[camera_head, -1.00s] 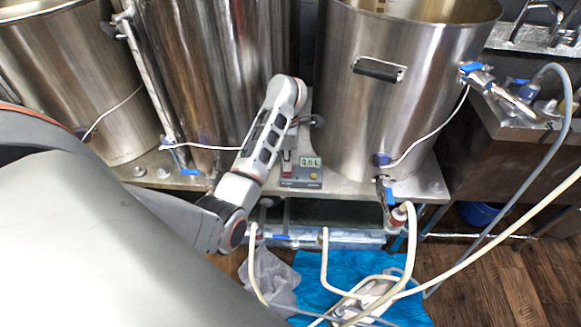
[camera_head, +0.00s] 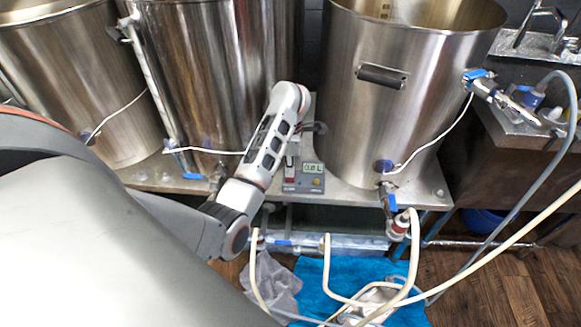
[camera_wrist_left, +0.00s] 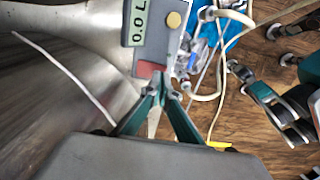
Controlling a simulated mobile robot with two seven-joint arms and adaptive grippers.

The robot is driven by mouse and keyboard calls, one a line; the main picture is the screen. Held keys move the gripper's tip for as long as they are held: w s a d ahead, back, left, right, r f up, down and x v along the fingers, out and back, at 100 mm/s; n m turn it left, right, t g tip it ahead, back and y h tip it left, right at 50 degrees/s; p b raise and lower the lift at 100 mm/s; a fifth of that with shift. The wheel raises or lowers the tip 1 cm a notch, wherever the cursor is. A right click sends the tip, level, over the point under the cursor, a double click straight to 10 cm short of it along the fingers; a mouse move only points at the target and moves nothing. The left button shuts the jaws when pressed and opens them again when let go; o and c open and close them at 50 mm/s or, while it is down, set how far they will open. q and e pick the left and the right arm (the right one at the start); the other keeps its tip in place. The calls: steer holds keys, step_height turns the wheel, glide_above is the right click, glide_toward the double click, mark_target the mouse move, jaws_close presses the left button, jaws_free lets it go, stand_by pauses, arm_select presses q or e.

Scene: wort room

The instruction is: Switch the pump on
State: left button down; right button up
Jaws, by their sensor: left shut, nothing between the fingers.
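A grey control box (camera_head: 303,184) stands on the metal bench between two steel tanks. Its display (camera_head: 312,168) reads 0.0 L, with a yellowish knob below it. In the left wrist view, the box (camera_wrist_left: 160,45) shows its display (camera_wrist_left: 138,24), a brass-coloured knob (camera_wrist_left: 174,20) and a red part (camera_wrist_left: 149,70), which looks like the switch. My left gripper (camera_wrist_left: 163,88) is shut and empty, its teal fingertips close beside the red part; contact cannot be told. My left forearm hides most of that gripper in the head view. My right gripper (camera_wrist_left: 262,66) shows with fingers apart.
A large steel tank (camera_head: 400,120) stands right of the box, another tank (camera_head: 210,80) to its left. Pale hoses (camera_head: 328,265) hang in front of the bench.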

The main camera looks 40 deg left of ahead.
steer(key=shift+w+r, duration=0.1)
steer(key=shift+w, duration=0.1)
arm_select(q)
steer(key=shift+f, duration=0.15)
steer(key=shift+f+b, duration=0.35)
steer(key=shift+f, duration=0.2)
arm_select(e)
steer(key=shift+s+f, duration=0.25)
steer(key=shift+f, duration=0.3)
arm_select(q)
steer(key=shift+f, duration=0.45)
arm_select(e)
steer(key=shift+s+f, duration=0.25)
steer(key=shift+f, duration=0.15)
arm_select(q)
steer(key=shift+w+r+p, duration=0.1)
steer(key=shift+r+p, duration=0.25)
steer(key=shift+r, duration=0.5)
steer(key=shift+r+p, duration=2.15)
steer(key=shift+r, duration=0.1)
arm_select(e)
steer(key=w+r+t, duration=0.1)
steer(key=w+r, duration=0.3)
steer(key=r, duration=0.5)
steer(key=shift+r, duration=0.15)
